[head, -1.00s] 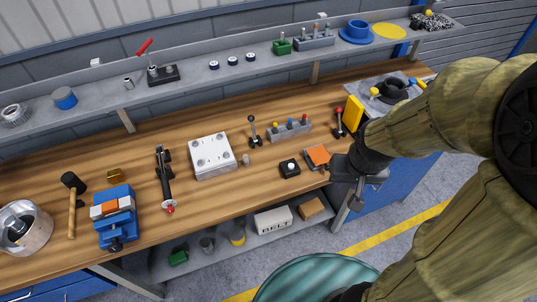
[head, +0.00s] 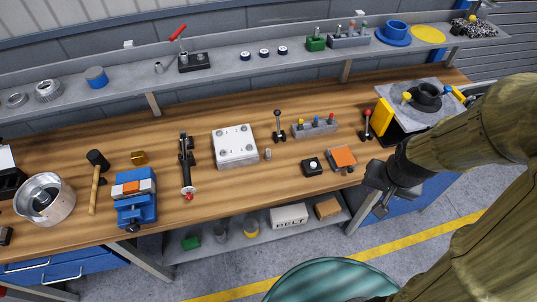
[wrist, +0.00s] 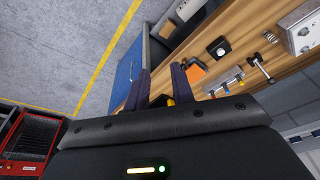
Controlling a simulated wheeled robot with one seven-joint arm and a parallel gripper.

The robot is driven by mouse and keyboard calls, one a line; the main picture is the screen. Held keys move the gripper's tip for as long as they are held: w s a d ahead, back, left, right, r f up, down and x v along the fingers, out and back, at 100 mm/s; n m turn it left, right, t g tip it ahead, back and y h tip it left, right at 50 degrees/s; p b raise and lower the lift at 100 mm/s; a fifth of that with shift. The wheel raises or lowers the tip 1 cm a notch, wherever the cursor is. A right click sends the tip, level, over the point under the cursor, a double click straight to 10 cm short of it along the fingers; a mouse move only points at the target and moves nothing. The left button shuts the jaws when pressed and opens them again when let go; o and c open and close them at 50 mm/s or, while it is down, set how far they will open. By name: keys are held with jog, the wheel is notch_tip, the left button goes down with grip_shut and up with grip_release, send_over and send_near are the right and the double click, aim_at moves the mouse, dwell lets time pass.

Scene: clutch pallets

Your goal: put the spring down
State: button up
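My gripper (head: 383,205) hangs in front of the bench's right part, low near its front edge, at the right of the head view. In the wrist view the two dark fingers (wrist: 160,85) stand apart, with the blue cabinet behind them. A small greyish patch shows low between the fingers, too unclear to name. I cannot make out a spring in the gripper. A small grey cylinder (head: 268,154) stands on the bench beside the white plate (head: 235,139); it is too small to tell whether it is a spring.
An orange-topped pad (head: 343,157) and a black button box (head: 312,166) lie left of my gripper. A lever block (head: 314,129), a red-knobbed lever (head: 366,124) and a yellow upright block (head: 381,117) stand behind. Bare wood lies left of the button box.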

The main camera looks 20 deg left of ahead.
aim_at(270, 153)
jog(key=w+a+f+m+t+y+b, duration=0.1)
jog(key=w+a+f+m+y, duration=0.1)
jog(key=a+f+m, duration=0.5)
jog(key=w+a+f+m+y, duration=0.2)
jog(key=w+a+f+y, duration=0.15)
jog(key=f, duration=0.45)
jog(key=w+a+m+t+y+b, duration=0.1)
jog(key=a+m+t+y, duration=0.3)
jog(key=a+m, duration=0.6)
jog(key=w+m+t, duration=0.1)
jog(key=m, duration=0.5)
jog(key=shift+w+a+m+t, duration=0.2)
jog(key=shift+a+m+t, duration=0.1)
jog(key=shift+a, duration=0.05)
jog(key=shift+y+b, duration=0.25)
jog(key=shift+b, duration=0.15)
jog(key=shift+w+a+f+b, duration=0.1)
jog(key=shift+w+f+b, duration=0.15)
jog(key=shift+b, duration=0.5)
jog(key=b+x, duration=0.2)
jog(key=b, duration=0.3)
jog(key=shift+s+f, duration=0.1)
jog(key=shift+s, duration=0.05)
jog(key=b+x, duration=0.3)
jog(key=x, duration=0.6)
jog(key=shift+w+a, duration=0.2)
jog(key=shift+w, duration=0.05)
